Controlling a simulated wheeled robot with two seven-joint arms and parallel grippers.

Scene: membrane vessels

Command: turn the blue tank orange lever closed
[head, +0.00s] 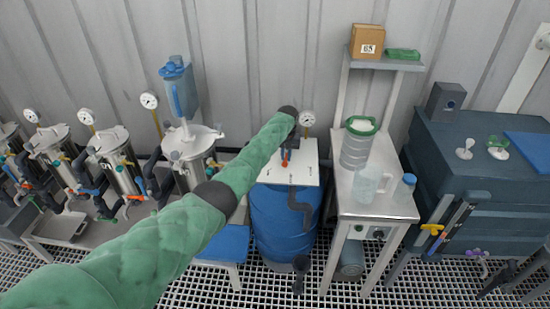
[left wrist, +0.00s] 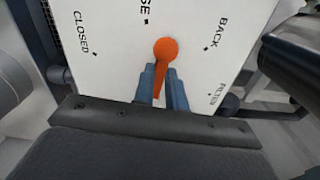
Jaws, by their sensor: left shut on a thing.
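The blue tank (head: 285,225) stands on the grated floor, with a white panel (head: 308,165) on its top. The orange lever (head: 285,158) is on this panel. In the left wrist view the lever's round knob (left wrist: 166,50) lies between the "...SE" and "BACK" marks, and "CLOSED" is printed to the left. My left gripper (left wrist: 162,88) is shut on the lever, with one blue-grey finger on each side of its stem. In the head view the left gripper (head: 285,145) is partly hidden by my green-sleeved arm. My right gripper is not in view.
Several steel vessels (head: 190,155) with gauges stand at left. A gauge (head: 307,119) is behind the panel. A metal stand (head: 376,200) with a jug (head: 369,185) and bottle (head: 404,187) is close on the right. A dark cabinet (head: 455,145) is farther right.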

